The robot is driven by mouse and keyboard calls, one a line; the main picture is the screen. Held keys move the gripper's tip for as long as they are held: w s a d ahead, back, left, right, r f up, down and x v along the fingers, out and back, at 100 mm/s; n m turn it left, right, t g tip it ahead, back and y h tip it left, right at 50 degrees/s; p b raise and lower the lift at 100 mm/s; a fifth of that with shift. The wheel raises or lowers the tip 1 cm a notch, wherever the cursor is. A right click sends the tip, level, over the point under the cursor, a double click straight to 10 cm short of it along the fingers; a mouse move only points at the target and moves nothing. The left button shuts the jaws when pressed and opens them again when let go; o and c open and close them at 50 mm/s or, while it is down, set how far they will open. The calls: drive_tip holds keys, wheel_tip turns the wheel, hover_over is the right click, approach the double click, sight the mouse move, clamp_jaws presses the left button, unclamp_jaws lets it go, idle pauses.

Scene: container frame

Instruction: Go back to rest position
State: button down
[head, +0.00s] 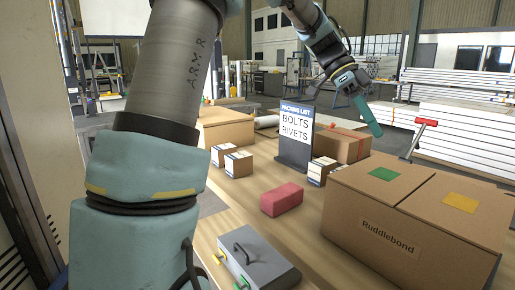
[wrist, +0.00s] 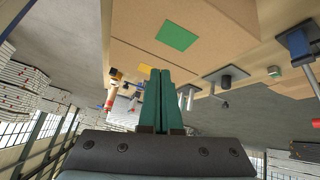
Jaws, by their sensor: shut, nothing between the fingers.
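My gripper (head: 374,128) is raised at the upper middle right of the head view, in the air above the table and behind the large Ruddlebond box (head: 400,235). Its green fingers point down and slightly right. In the wrist view the two fingers of my gripper (wrist: 161,72) lie side by side, shut, with nothing between them. The arm bends down from the top of the head view. No contact between the gripper and any object shows.
On the table (head: 310,245) are a red block (head: 282,199), a grey toolbox (head: 255,262), small white-and-brown boxes (head: 238,164), larger cartons (head: 226,127) and an upright packing list sign (head: 296,125). A red-topped handle (head: 425,122) stands behind the Ruddlebond box.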

drive_tip(key=w+a+f+n+t+y+p, duration=0.1)
drive_tip(key=w+a+f+n+t, duration=0.15)
drive_tip(key=a+f+n, duration=0.6)
drive_tip(key=w+a+f+n+t+y, duration=0.1)
drive_tip(key=a+f+n+t+y, duration=0.3)
drive_tip(key=a, duration=0.7)
drive_tip(key=s+a+f+n, duration=0.2)
drive_tip(key=a+n, duration=0.3)
drive_tip(key=a, duration=0.2)
drive_tip(key=s+a+f+n+t+p, duration=0.1)
drive_tip(key=s+a+f+n, duration=0.2)
drive_tip(key=a+n, duration=0.3)
drive_tip(key=shift+a+f, duration=0.25)
drive_tip(key=shift+a, duration=0.8)
